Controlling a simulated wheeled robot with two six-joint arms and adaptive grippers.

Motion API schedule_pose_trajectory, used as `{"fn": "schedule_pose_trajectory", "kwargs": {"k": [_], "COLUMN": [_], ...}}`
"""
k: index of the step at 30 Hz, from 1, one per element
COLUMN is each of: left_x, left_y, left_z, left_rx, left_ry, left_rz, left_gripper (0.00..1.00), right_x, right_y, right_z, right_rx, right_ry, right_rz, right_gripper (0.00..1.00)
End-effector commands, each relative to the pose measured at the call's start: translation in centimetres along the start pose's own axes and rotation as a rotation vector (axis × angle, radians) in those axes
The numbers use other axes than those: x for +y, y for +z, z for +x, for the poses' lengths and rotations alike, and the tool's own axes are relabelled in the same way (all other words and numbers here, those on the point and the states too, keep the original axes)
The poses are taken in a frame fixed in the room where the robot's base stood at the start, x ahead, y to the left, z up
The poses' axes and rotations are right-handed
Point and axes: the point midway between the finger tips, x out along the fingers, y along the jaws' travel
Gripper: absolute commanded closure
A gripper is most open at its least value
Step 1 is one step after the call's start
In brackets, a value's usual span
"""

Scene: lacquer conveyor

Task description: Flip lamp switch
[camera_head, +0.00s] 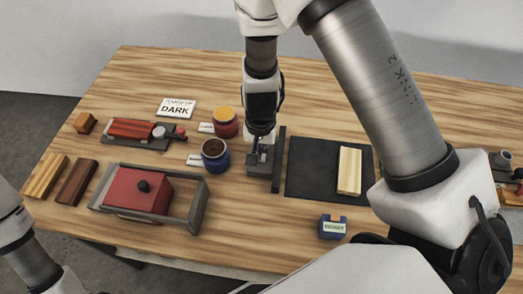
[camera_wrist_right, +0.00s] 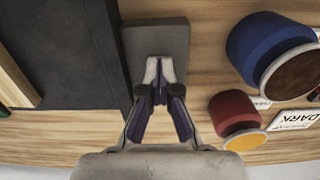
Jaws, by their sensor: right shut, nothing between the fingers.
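A small grey block (camera_head: 259,168), which may be the lamp switch, sits on the table between the jars and the dark panel. Its grey top also shows in the right wrist view (camera_wrist_right: 156,36). My right gripper (camera_head: 261,142) points down at this block from above. In the right wrist view its fingertips (camera_wrist_right: 157,88) are together over the block's edge, with nothing held. The fingers hide part of the block, and I cannot tell whether they touch it or how a lever stands. My left arm shows at the left edge, but its gripper is out of view.
A blue jar (camera_head: 214,155) and a red jar (camera_head: 225,123) stand close to the left of my right gripper. A dark panel (camera_head: 315,170) bearing a pale wood strip (camera_head: 349,170) lies right. A "DARK" card (camera_head: 177,108) and a red box (camera_head: 135,190) are further left.

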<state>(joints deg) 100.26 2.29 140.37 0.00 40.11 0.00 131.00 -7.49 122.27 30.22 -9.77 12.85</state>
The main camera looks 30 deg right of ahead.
Motion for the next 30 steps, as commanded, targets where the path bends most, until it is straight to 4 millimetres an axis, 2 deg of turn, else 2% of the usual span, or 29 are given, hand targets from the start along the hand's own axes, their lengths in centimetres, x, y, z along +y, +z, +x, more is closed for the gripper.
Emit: {"fn": "schedule_pose_trajectory", "kwargs": {"k": [21,30], "left_x": [0.1,0.1], "left_y": [0.0,0.0], "left_z": [-6.5,-6.5], "left_rx": [0.000,0.000], "left_ry": [0.000,0.000], "left_rz": [0.000,0.000], "left_gripper": [1.00,1.00], "right_x": [0.0,0.0], "right_y": [0.0,0.0], "right_z": [-6.9,-7.0], "right_rx": [0.000,0.000], "right_ry": [0.000,0.000], "right_rz": [-0.001,0.000], "right_gripper": [1.00,1.00]}}
